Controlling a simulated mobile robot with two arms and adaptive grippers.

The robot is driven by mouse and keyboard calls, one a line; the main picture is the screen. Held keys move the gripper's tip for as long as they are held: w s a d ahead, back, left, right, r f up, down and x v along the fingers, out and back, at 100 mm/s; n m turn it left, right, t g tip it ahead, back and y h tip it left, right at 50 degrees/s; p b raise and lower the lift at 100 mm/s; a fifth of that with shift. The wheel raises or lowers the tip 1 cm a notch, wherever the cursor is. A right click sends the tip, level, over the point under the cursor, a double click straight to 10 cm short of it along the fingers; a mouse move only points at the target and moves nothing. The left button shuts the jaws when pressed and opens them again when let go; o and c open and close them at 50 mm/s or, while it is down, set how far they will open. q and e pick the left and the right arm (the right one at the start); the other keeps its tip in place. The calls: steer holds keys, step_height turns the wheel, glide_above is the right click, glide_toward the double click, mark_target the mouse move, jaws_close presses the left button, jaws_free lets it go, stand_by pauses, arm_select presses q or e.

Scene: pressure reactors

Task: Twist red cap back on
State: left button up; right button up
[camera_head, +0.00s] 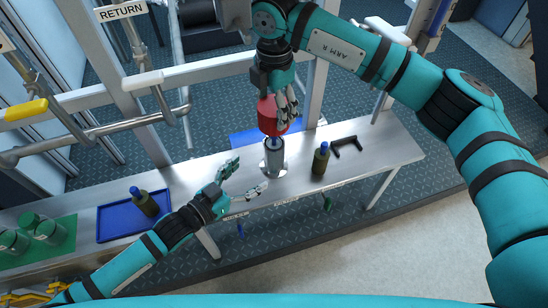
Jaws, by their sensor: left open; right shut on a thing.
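The red cap (268,115) is in the grip of my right gripper (287,108), which comes down from above and is shut on it. The cap is right above a silver cylindrical vessel (274,158) that stands upright on a round base on the metal bench (385,150). The cap's underside is close to the vessel's top; I cannot tell whether they touch. My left gripper (245,182) is open and empty, just left of the vessel's foot, with its fingers spread towards it.
A dark bottle with a blue top (321,158) and a black bracket (347,146) stand right of the vessel. A blue tray (118,222) holding another bottle (145,202) and a green mat (60,243) with green-lidded jars are at left. Pipes with a yellow handle (24,111) cross behind.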

mark_target(266, 154)
arm_select(q)
steer(key=shift+w+a+r+m+h, duration=0.1)
steer(key=shift+a+r+m+h, duration=0.2)
steer(key=shift+a+h, duration=0.35)
steer(key=shift+w+a+r+m+h, duration=0.15)
steer(key=shift+a+m+h, duration=0.25)
steer(key=shift+h, duration=0.45)
steer(key=shift+s, duration=0.1)
steer(key=x, duration=1.2)
steer(key=shift+f, duration=0.15)
steer(key=shift+c, duration=0.3)
jaws_close()
